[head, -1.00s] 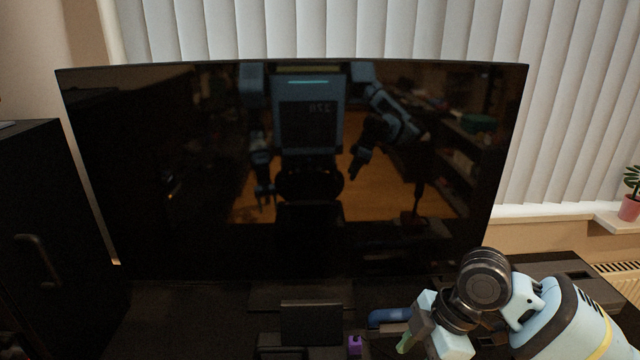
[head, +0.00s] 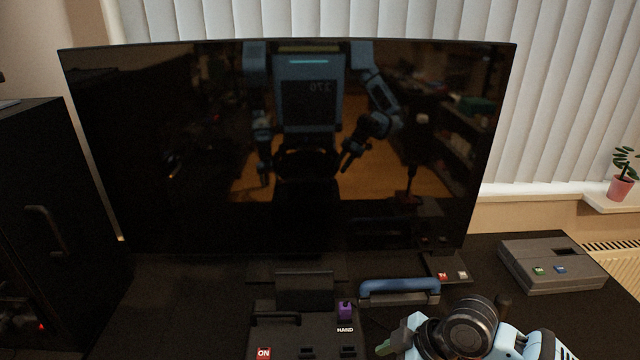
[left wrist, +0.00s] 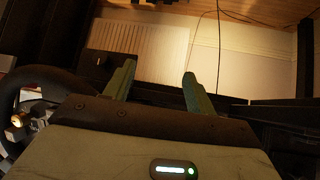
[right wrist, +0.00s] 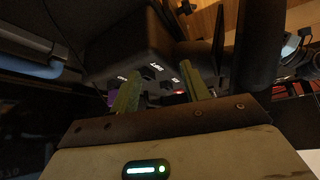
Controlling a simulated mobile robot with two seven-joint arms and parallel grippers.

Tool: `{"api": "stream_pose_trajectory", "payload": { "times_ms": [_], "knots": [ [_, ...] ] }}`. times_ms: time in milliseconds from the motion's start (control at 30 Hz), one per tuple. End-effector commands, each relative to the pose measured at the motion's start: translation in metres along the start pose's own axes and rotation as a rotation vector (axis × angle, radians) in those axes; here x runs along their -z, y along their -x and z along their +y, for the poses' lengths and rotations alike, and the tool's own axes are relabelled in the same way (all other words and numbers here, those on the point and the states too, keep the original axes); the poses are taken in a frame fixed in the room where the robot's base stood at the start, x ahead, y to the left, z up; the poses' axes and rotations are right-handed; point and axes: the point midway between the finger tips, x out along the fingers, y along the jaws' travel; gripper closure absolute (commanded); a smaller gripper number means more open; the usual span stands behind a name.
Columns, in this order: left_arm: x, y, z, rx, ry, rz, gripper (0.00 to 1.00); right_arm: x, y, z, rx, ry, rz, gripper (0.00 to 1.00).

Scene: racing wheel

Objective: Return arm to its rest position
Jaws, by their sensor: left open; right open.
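My right gripper (head: 388,346) is at the lower right of the head view, in front of the blue handle and to the right of the black control box. In the right wrist view its two green fingers (right wrist: 160,95) are apart with nothing between them. The control box (right wrist: 125,40) with white labels and small buttons lies beyond them. My left gripper (left wrist: 158,82) shows only in the left wrist view. Its fingers are spread and empty, with a black steering wheel (left wrist: 30,80) at the left. The left arm is outside the head view, apart from its reflection.
A large dark screen (head: 200,150) stands at the back of the black desk. The control box has a purple knob (head: 345,310) and a red ON button (head: 264,352). A blue handle (head: 400,287) and a grey box (head: 552,262) lie to the right. A black cabinet (head: 60,200) stands left.

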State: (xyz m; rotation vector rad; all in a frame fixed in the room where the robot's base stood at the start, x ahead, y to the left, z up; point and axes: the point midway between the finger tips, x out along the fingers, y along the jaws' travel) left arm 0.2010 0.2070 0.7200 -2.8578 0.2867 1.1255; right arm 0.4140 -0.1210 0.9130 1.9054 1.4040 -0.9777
Motion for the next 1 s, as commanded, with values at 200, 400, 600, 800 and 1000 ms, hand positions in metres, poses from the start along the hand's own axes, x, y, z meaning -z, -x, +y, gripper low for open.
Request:
{"api": "stream_pose_trajectory", "payload": {
  "times_ms": [200, 400, 600, 800, 1000],
  "knots": [
    [-0.001, 0.0, 0.001, 0.0, 0.004, -0.001, 0.44, -0.066, -0.035, -0.007, -0.163, -0.215, 0.041, 0.54],
    [0.0, 0.0, 0.003, 0.0, 0.009, 0.0, 0.44, -0.135, -0.049, -0.023, -0.321, -0.359, 0.047, 0.54],
    [0.0, 0.0, 0.003, 0.0, 0.012, 0.0, 0.44, -0.205, -0.048, -0.054, -0.466, -0.443, 0.029, 0.54],
    [0.0, 0.0, 0.003, 0.0, 0.011, -0.001, 0.44, -0.261, -0.035, -0.092, -0.571, -0.463, 0.004, 0.54],
    [-0.001, 0.0, 0.003, 0.0, 0.011, -0.002, 0.44, -0.295, -0.021, -0.124, -0.623, -0.448, -0.016, 0.54]
  ]
}}
